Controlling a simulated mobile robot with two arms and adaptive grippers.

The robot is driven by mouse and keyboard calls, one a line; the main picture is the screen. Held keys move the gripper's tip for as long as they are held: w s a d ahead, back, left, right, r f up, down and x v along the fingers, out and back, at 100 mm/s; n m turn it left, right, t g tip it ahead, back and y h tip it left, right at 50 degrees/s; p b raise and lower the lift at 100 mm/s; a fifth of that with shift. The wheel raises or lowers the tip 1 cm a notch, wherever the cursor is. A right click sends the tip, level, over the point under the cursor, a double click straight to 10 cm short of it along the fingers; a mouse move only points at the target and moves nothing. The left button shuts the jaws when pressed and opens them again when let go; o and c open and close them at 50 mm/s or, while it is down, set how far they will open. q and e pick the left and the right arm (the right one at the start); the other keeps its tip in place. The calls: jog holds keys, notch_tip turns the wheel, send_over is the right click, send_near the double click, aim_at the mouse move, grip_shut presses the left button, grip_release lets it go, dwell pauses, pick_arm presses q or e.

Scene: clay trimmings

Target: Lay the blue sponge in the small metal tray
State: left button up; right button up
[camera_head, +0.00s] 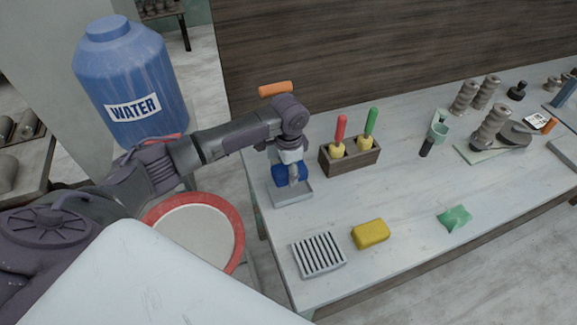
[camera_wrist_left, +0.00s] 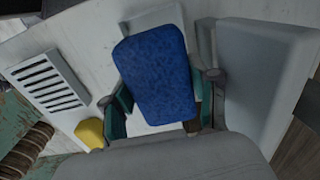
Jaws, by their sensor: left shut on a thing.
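The blue sponge (camera_head: 279,173) is held in my left gripper (camera_head: 292,175), over the small metal tray (camera_head: 292,196) on the table. In the left wrist view the blue sponge (camera_wrist_left: 155,72) sits between the two fingers of my left gripper (camera_wrist_left: 160,112), which is shut on it. The sponge and gripper hide much of the tray; its front part shows below them in the head view. I cannot tell whether the sponge touches the tray floor. My right gripper is not in view.
A wooden holder (camera_head: 351,161) with red- and green-handled tools stands right of the tray. A slotted grey rack (camera_head: 319,255), yellow sponge (camera_head: 370,233) and green cloth (camera_head: 455,217) lie nearer the front edge. A blue water barrel (camera_head: 131,83) and red-rimmed bucket (camera_head: 238,225) stand left.

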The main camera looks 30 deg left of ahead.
aim_at(289, 192)
pick_arm(q)
jog(key=shift+f, duration=0.25)
jog(key=shift+f+b, duration=0.2)
jog(key=shift+b, duration=0.3)
notch_tip(289, 192, down, 3)
jog(key=b, duration=0.4)
jog(key=shift+f, duration=0.85)
jog(key=shift+s+d+f, duration=0.1)
jog(key=shift+s+f, duration=0.3)
jog(key=shift+f, duration=0.2)
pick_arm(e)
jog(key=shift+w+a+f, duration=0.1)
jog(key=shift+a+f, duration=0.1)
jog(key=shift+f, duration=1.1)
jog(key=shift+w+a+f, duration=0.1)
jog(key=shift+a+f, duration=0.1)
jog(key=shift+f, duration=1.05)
pick_arm(q)
jog(key=o, duration=0.9)
jog(key=shift+f, duration=0.1)
jog(key=shift+o, duration=0.9)
jog(key=shift+w+f, duration=0.1)
jog(key=shift+w, duration=0.1)
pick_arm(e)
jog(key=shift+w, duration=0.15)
pick_arm(q)
jog(key=shift+w, duration=0.15)
